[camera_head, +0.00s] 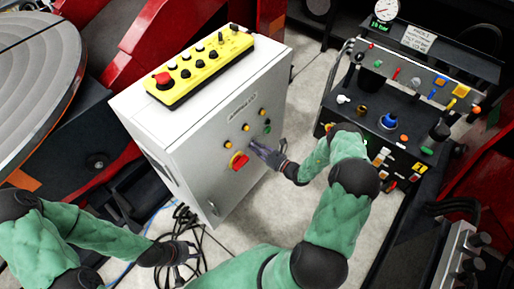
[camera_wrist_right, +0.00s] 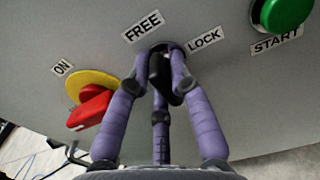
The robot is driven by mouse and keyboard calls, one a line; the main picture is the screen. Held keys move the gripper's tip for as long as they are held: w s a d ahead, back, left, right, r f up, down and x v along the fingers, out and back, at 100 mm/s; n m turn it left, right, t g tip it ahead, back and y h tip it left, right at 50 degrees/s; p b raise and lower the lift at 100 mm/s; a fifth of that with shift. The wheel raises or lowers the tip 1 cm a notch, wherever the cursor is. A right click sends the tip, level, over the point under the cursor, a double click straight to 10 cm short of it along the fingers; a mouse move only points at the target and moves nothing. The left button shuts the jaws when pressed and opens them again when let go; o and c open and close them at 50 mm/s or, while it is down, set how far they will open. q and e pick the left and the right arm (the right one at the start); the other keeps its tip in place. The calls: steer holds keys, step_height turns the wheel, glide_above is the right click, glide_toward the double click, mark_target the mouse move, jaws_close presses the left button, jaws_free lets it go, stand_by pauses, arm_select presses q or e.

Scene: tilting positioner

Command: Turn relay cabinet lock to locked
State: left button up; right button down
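The relay cabinet (camera_head: 222,130) is a light grey box with a front panel of buttons and a red switch. Its lock (camera_wrist_right: 161,72) shows in the right wrist view as a black key or knob between the FREE label (camera_wrist_right: 142,26) and the LOCK label (camera_wrist_right: 204,39). My right gripper (camera_wrist_right: 160,66) has its purple fingers closed around the lock, touching it at both sides. In the head view the right gripper (camera_head: 262,152) reaches the cabinet front and hides the lock. The fingers cover too much to tell which label the lock points to. My left gripper (camera_head: 185,262) hangs low, away from the cabinet front.
A red switch on a yellow disc (camera_wrist_right: 92,100) sits left of the lock, and a green START button (camera_wrist_right: 285,12) to its right. A yellow pendant (camera_head: 200,66) lies on the cabinet top. Black cables (camera_head: 185,218) lie on the floor. A control bench (camera_head: 400,110) stands at right.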

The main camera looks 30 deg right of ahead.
stand_by(0.3)
steer(key=m, duration=0.4)
steer(key=shift+d+r+m+p, duration=0.1)
steer(key=shift+m+p, duration=0.3)
steer(key=m, duration=0.4)
steer(key=shift+w+d, duration=0.1)
steer(key=m, duration=0.5)
steer(key=shift+d+p, duration=0.15)
steer(key=shift+p, duration=0.15)
steer(key=shift+w+d+m, duration=0.1)
steer(key=shift+m, duration=1.8)
steer(key=c, duration=1.1)
jaws_free()
